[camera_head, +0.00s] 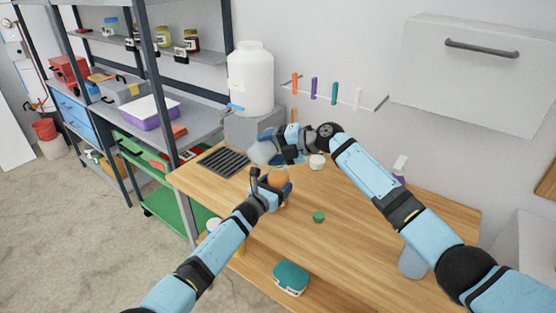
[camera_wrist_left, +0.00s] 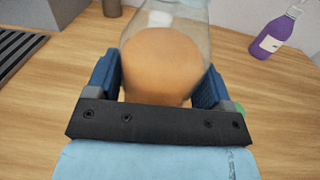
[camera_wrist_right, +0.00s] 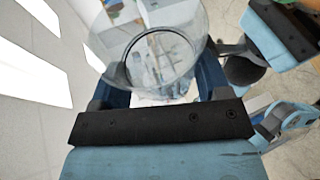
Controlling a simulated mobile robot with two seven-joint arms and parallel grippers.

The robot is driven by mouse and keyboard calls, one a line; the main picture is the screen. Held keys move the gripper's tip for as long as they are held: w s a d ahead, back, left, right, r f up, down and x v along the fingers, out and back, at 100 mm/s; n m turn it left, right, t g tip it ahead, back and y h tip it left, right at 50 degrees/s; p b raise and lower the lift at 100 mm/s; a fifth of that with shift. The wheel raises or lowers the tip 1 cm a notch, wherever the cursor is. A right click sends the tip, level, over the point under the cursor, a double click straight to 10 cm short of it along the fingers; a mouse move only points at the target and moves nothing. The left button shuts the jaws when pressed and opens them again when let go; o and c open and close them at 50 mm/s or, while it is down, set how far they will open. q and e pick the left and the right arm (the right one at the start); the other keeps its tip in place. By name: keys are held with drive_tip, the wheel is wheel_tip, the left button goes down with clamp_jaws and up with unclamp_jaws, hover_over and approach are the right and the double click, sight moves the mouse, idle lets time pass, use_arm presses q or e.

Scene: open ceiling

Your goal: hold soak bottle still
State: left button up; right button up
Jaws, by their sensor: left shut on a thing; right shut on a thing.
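The soak bottle (camera_wrist_left: 165,50) appears to be the clear vessel with orange contents in the left wrist view. My left gripper (camera_wrist_left: 160,85) is shut on it, one finger on each side. In the head view the orange contents (camera_head: 278,180) show above the wooden table, just beyond my left gripper (camera_head: 270,186). My right gripper (camera_head: 283,150) is shut on a clear vessel (camera_head: 262,152), higher and slightly left of the bottle. In the right wrist view this clear vessel (camera_wrist_right: 160,50) shows a round rim. Whether anything flows between the two is too small to tell.
A purple bottle (camera_wrist_left: 272,38) stands behind. A white water tank (camera_head: 250,78) with a blue tap and a dark drain grate (camera_head: 223,162) are at the back left.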

sight(263, 151)
drive_tip(key=shift+s+a+r+n+t+h, duration=0.15)
drive_tip(key=shift+s+r+n+t+h, duration=0.15)
drive_tip(key=shift+s+r+n, duration=0.15)
drive_tip(key=shift+s+a+r+n+t+h, duration=0.15)
drive_tip(key=shift+r+n+t+h, duration=0.4)
drive_tip(key=shift+n, duration=0.4)
drive_tip(key=shift+f+n+t+h, duration=0.2)
drive_tip(key=shift+n+t+h, duration=0.05)
drive_tip(key=shift+n, duration=0.15)
drive_tip(key=shift+f+n+t+h, duration=0.3)
drive_tip(key=shift+f+n, duration=0.05)
drive_tip(key=shift+n, duration=0.15)
drive_tip(key=shift+s+a+r+n+t+h, duration=0.15)
drive_tip(key=shift+r+n+t+h, duration=0.15)
drive_tip(key=shift+r+n+t, duration=0.1)
drive_tip(key=shift+s+a+f+n+t+h, duration=0.3)
drive_tip(key=shift+s+a+f+n+t, duration=0.1)
drive_tip(key=shift+s+f+n, duration=0.2)
drive_tip(key=shift+s+a+r+n, duration=0.2)
drive_tip(key=shift+s+r+n, duration=0.05)
drive_tip(key=shift+r+n, duration=0.05)
drive_tip(key=shift+s+a+f+n+t+h, duration=0.4)
drive_tip(key=shift+s+n+t, duration=0.25)
drive_tip(key=shift+t, duration=0.25)
drive_tip(key=shift+s+a+r+n+t, duration=0.3)
drive_tip(key=shift+n+t, duration=0.1)
drive_tip(key=shift+n, duration=0.25)
